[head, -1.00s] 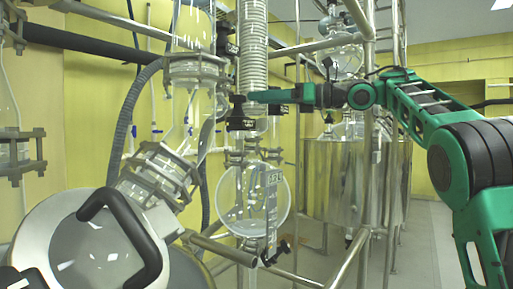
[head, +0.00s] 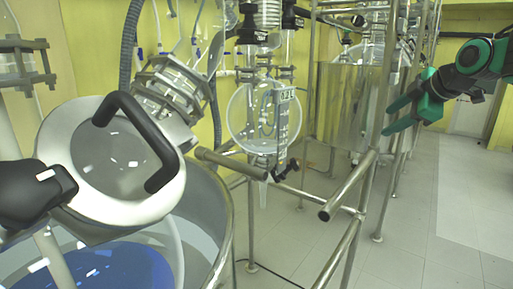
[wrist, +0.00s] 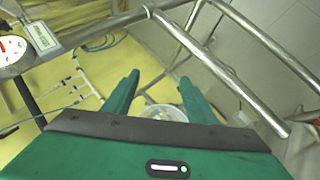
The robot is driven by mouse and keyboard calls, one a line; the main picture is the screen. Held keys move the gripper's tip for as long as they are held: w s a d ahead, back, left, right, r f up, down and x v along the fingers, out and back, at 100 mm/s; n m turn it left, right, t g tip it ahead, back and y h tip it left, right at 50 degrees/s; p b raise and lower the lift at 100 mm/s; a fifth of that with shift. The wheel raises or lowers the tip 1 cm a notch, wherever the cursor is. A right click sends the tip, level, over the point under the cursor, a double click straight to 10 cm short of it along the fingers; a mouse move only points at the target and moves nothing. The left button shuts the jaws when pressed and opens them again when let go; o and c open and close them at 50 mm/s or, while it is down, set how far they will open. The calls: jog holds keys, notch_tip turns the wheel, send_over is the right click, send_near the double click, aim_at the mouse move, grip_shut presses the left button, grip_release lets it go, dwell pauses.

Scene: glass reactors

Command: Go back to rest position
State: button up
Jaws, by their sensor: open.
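My green gripper (head: 393,118) is at the right of the head view, in front of a steel tank and beside a steel frame post. Its two fingers are apart and point left, with nothing between them that I can see. In the wrist view my gripper (wrist: 157,88) shows both green fingers spread. A pale round vessel (wrist: 165,112) shows beyond and partly between them, apart from the fingers.
A round glass flask (head: 262,118) hangs in a steel frame (head: 345,195) left of my gripper. A lidded vessel with a black handle (head: 135,130) is at the left. A steel tank (head: 345,105) stands behind. Tiled floor (head: 440,215) is clear at the right.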

jog(key=s+d+f+m+g, duration=0.1)
jog(key=s+f+m+g, duration=0.2)
jog(key=s+f+m, duration=0.4)
jog(key=s+d+f+m+g+h, duration=0.1)
jog(key=s+f+m+g, duration=0.2)
jog(key=s, duration=1.6)
jog(key=s+d+f+m+g+h, duration=0.1)
jog(key=s+f+m+g, duration=0.3)
jog(key=s+f+m, duration=0.6)
notch_tip(320, 180, down, 6)
jog(key=s, duration=0.3)
jog(key=shift+d+f+m, duration=0.2)
jog(key=shift+f+m, duration=0.05)
jog(key=shift+m, duration=0.05)
jog(key=shift+w, duration=0.1)
jog(key=shift+w+f, duration=0.25)
jog(key=shift+w, duration=0.35)
